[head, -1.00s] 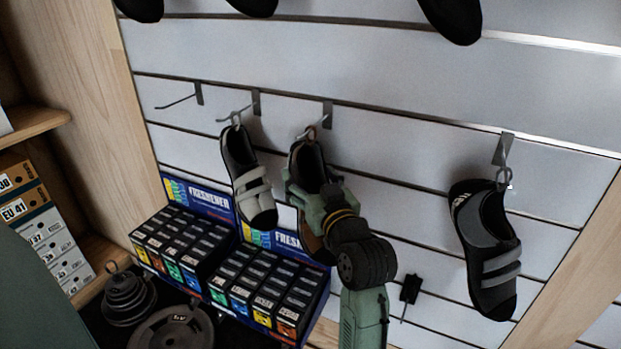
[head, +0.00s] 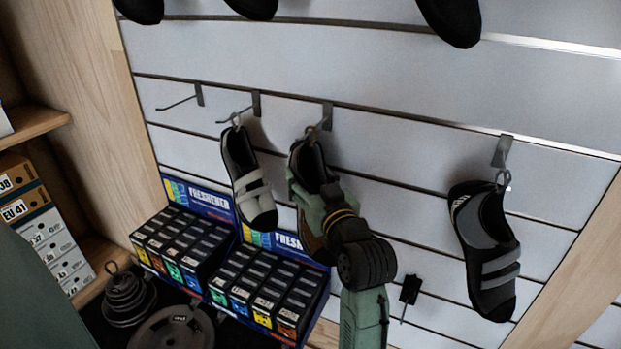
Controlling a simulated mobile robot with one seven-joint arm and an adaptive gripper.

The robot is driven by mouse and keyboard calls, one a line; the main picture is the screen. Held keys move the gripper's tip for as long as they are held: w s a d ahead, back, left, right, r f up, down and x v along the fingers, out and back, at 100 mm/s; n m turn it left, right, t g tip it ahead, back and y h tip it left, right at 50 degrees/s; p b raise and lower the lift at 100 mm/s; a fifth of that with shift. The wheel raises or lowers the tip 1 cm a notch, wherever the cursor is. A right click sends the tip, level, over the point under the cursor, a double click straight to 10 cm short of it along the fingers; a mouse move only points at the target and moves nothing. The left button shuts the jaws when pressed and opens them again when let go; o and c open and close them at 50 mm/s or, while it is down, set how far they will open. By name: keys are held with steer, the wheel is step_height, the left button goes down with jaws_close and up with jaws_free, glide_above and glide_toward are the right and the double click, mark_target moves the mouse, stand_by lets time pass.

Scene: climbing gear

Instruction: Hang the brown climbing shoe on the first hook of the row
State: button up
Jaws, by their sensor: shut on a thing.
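The brown climbing shoe (head: 309,163) is dark with a brownish lower part. It is upright at the third hook (head: 326,116) from the left, its loop at or beside that hook; I cannot tell whether the hook bears it. My gripper (head: 314,196) is shut on the shoe from the front and hides much of its middle. The first hook (head: 181,101), at the far left of the row, is empty. A grey and black shoe (head: 248,180) hangs by its loop on the second hook (head: 253,104).
Another grey and black shoe (head: 486,250) hangs at the right on its own hook (head: 503,150). Freshener boxes (head: 185,245) stand in a display below the hooks. Weight plates (head: 172,330) lie at lower left. Shoe boxes (head: 40,225) fill a shelf at far left.

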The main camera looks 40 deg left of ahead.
mark_target(300, 183)
steer(key=shift+s+r+p, duration=0.1)
steer(key=shift+r+p, duration=0.2)
steer(key=shift+r, duration=0.25)
steer(key=shift+s, duration=0.1)
steer(key=shift+s+d+r+p, duration=0.1)
steer(key=shift+s+d+p, duration=0.15)
steer(key=shift+s, duration=0.6)
steer(key=shift+s+d+p, duration=0.1)
steer(key=shift+s+d, duration=0.1)
steer(key=shift+s, duration=0.65)
steer(key=shift+s, duration=0.1)
steer(key=shift+s+d+r+p, duration=0.1)
steer(key=shift+s+d+p, duration=0.05)
steer(key=shift+s+p, duration=0.6)
steer(key=shift+s+p, duration=0.3)
steer(key=shift+p, duration=1.1)
steer(key=shift+s+d+p, duration=0.25)
steer(key=shift+s+p, duration=0.2)
steer(key=shift+p, duration=1.4)
